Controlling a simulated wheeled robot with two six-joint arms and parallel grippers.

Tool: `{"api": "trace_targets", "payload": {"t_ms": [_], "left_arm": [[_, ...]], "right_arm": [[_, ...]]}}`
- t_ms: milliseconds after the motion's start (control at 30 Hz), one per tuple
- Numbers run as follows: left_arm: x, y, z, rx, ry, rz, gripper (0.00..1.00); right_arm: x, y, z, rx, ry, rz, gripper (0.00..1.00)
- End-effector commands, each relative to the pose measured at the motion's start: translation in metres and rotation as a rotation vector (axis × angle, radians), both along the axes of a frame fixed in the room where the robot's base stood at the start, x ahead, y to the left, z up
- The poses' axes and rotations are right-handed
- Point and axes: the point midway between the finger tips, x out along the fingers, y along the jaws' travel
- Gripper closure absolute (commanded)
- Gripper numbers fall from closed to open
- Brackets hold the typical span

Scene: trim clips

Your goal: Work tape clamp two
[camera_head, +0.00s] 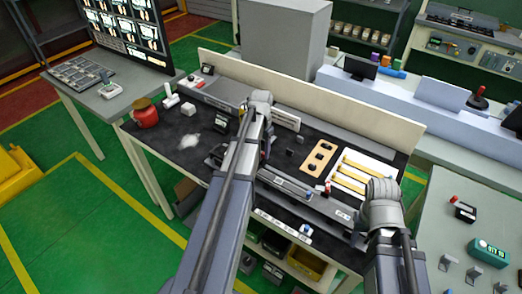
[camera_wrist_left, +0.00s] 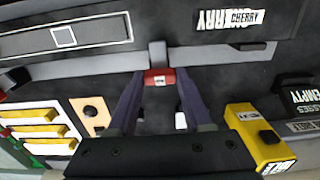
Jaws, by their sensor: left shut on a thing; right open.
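My left gripper (camera_wrist_left: 158,98) is shut on a small red tab (camera_wrist_left: 159,77) with a white label, which sits at the end of a grey post or lever. The tab appears to be part of a clamp; its number is too small to read. In the head view my left arm hides this tab and most of the left gripper. Another small red-tipped part (camera_head: 327,187) stands on the long grey fixture (camera_head: 300,190) near the yellow strips. My right gripper (camera_head: 358,238) is open, dark and partly hidden by its wrist, near the table's front edge.
A tan block (camera_head: 320,158) and a white tray (camera_head: 388,164) with yellow strips lie right of my left arm. A yellow box (camera_wrist_left: 250,130) with a black knob is close to my left gripper. A red jar (camera_head: 146,115) stands at the table's left end. A CHERRY label (camera_wrist_left: 245,17) shows.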

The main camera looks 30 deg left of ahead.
Motion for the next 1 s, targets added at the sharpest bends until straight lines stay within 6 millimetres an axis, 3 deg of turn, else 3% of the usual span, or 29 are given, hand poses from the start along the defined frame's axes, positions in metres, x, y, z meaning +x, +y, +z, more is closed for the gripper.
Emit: {"api": "trace_targets", "payload": {"t_ms": [167,567,1000], "left_arm": [[0.0000,-0.0001,0.0000,0.000,0.000,0.000,1.00],[0.0000,-0.0001,-0.0001,0.000,0.000,0.068,1.00],[0.0000,0.0000,-0.0001,0.000,0.000,0.439,1.00]], "right_arm": [[0.0000,0.0000,0.0000,0.000,0.000,0.000,0.50],[0.0000,0.0000,-0.0001,0.000,0.000,0.000,0.50],[0.0000,0.0000,-0.0001,0.000,0.000,0.000,0.50]]}}
